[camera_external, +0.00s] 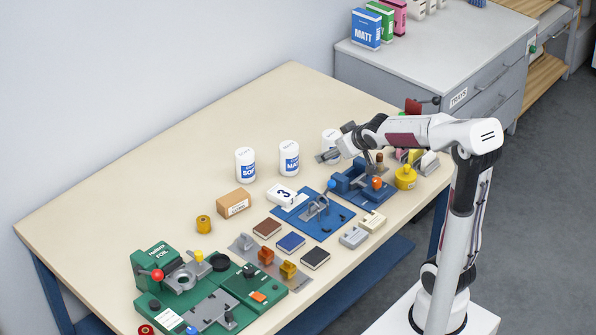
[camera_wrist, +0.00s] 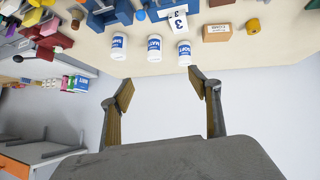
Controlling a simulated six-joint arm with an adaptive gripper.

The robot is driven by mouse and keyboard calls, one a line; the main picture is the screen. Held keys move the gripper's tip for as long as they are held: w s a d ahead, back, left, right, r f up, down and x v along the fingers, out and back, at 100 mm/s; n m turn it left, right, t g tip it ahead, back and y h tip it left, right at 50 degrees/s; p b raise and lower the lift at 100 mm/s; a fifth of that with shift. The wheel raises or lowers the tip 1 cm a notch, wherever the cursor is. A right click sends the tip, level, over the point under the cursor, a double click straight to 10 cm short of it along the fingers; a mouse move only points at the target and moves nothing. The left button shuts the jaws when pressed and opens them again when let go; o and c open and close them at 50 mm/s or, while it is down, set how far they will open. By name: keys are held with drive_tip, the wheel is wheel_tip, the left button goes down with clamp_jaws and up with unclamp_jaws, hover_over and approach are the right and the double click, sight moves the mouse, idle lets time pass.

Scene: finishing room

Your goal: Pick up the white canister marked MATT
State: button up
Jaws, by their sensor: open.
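The white canister marked MATT (camera_external: 289,158) stands upright on the bench, in the middle of a row of three white canisters. It also shows in the wrist view (camera_wrist: 154,47), beyond the fingertips. The canister marked SOFT (camera_external: 245,165) stands to its left; a third canister (camera_external: 329,137) stands to its right, partly hidden by my gripper. My gripper (camera_external: 335,144) is open and empty, to the right of the MATT canister in the external view. In the wrist view its fingers (camera_wrist: 161,85) are spread wide with nothing between them.
A cardboard box (camera_external: 234,204), a white block marked 3 (camera_external: 282,195) and a blue fixture plate (camera_external: 335,222) lie nearby. A green machine (camera_external: 180,277) stands at the front left. A blue MATT box (camera_external: 366,28) stands on the grey cabinet (camera_external: 440,60). The bench behind the canisters is clear.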

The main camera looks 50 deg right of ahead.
drive_tip(key=w+d+f+t, duration=0.1)
drive_tip(key=w+d+f, duration=0.2)
drive_tip(key=w+d, duration=0.35)
drive_tip(key=n+t+y, duration=0.1)
drive_tip(key=t+y, duration=0.1)
approach(296, 158)
wheel_tip(296, 158, up, 5)
drive_tip(key=w, duration=0.2)
drive_tip(key=shift+n+t+y, duration=0.3)
drive_tip(key=shift+t+y, duration=0.2)
drive_tip(key=shift+y, duration=0.2)
drive_tip(key=f, duration=0.2)
drive_tip(key=w+f, duration=0.1)
drive_tip(key=f, duration=0.1)
drive_tip(key=w+d+f, duration=0.1)
drive_tip(key=f, duration=0.1)
drive_tip(key=shift+f, duration=0.3)
drive_tip(key=shift+w+d+f+y, duration=0.1)
drive_tip(key=shift+w+f+y, duration=0.15)
drive_tip(key=shift+f, duration=0.5)
drive_tip(key=shift+x, duration=1.25)
drive_tip(key=shift+w, duration=0.15)
drive_tip(key=shift+x, duration=2.5)
